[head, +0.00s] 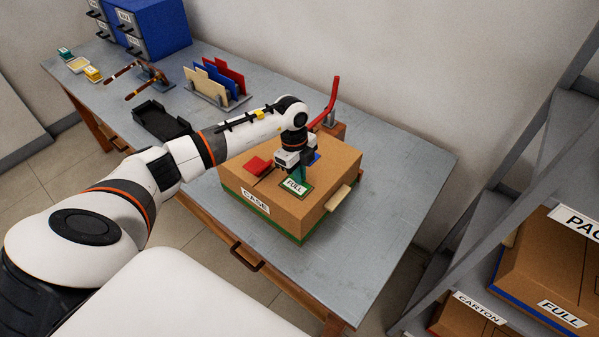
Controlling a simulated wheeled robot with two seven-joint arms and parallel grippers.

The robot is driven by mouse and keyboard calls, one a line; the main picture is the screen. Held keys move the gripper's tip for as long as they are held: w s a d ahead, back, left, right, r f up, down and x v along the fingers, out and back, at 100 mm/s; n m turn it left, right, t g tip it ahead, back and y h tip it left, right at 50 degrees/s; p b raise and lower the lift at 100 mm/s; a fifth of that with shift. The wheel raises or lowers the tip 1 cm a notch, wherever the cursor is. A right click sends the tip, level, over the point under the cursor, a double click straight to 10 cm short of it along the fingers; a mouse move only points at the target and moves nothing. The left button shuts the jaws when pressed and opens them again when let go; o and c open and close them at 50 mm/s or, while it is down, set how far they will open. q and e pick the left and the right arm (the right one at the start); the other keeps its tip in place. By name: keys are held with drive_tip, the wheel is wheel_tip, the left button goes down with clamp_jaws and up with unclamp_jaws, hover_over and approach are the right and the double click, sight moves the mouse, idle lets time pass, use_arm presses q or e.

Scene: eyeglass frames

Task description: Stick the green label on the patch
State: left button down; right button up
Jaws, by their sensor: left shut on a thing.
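A brown cardboard box marked CASE (238,192) sits on the grey workbench, with a green band along its bottom edge. My left gripper (297,173) reaches down over the top of the box and is shut on the green label (299,177), near the box's front side. A white area reading FULL (294,186) with green around it shows just below the fingers. The gripper partly hides this spot, so I cannot tell whether the label touches the box or where the patch's edges lie. My right gripper is not in view.
A red piece (258,165) and a partly hidden blue piece (314,158) lie on the box top. A bent red bar (332,101) rises behind the box. A folder rack (217,86) and black tray (161,121) stand left. The bench's right side is clear.

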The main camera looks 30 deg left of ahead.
use_arm(q)
drive_tip(key=shift+f, duration=0.25)
drive_tip(key=c, duration=1.4)
unclamp_jaws()
drive_tip(key=shift+c, duration=0.2)
drive_tip(key=shift+r, duration=0.1)
drive_tip(key=shift+a+r+p, duration=0.25)
drive_tip(key=shift+r+p, duration=1.15)
drive_tip(key=shift+r, duration=0.35)
drive_tip(key=shift+a+r+p, duration=0.2)
drive_tip(key=shift+r+p, duration=1.15)
drive_tip(key=shift+r, duration=0.4)
drive_tip(key=shift+f, duration=0.1)
